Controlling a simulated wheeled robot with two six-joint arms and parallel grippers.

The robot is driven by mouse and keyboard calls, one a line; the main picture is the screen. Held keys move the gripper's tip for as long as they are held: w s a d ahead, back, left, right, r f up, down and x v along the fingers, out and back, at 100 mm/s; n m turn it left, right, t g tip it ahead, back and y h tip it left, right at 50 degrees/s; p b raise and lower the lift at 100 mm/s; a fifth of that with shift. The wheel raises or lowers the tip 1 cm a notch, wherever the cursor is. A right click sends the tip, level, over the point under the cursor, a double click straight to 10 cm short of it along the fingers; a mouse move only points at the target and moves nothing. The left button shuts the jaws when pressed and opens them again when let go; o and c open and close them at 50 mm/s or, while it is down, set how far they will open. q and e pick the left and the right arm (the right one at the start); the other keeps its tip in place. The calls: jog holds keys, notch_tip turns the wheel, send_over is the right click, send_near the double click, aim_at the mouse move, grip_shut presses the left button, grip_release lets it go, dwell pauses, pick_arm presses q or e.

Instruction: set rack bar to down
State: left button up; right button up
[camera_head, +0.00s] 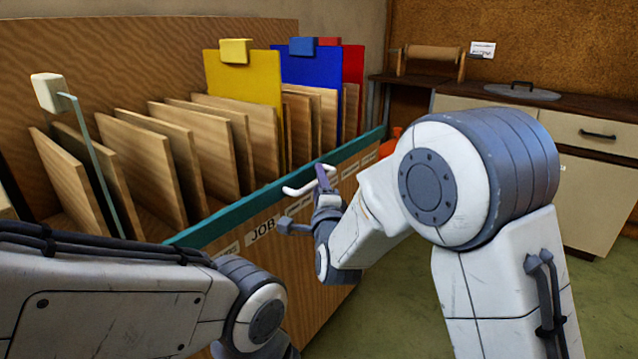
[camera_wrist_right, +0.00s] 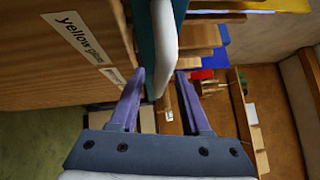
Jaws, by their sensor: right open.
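The rack bar is a teal rail (camera_head: 235,216) along the top front edge of the wooden rack, with a white handle (camera_head: 300,189) on it. In the right wrist view the teal rail (camera_wrist_right: 146,45) runs beside the white handle (camera_wrist_right: 163,35). My right gripper (camera_head: 323,178) is at the handle. In the right wrist view its purple fingers (camera_wrist_right: 161,76) are open, with the handle's lower end between the tips; I cannot tell whether they touch it. My left arm comes in at lower left, but its gripper is out of frame.
The rack holds several wooden dividers (camera_head: 140,160), a yellow sheet (camera_head: 255,85), a blue sheet (camera_head: 310,75), a red sheet (camera_head: 353,90) and a clear strip with a white clip (camera_head: 47,92). A cabinet (camera_head: 600,190) stands at right. Green floor lies between.

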grip_shut()
dwell(1.4)
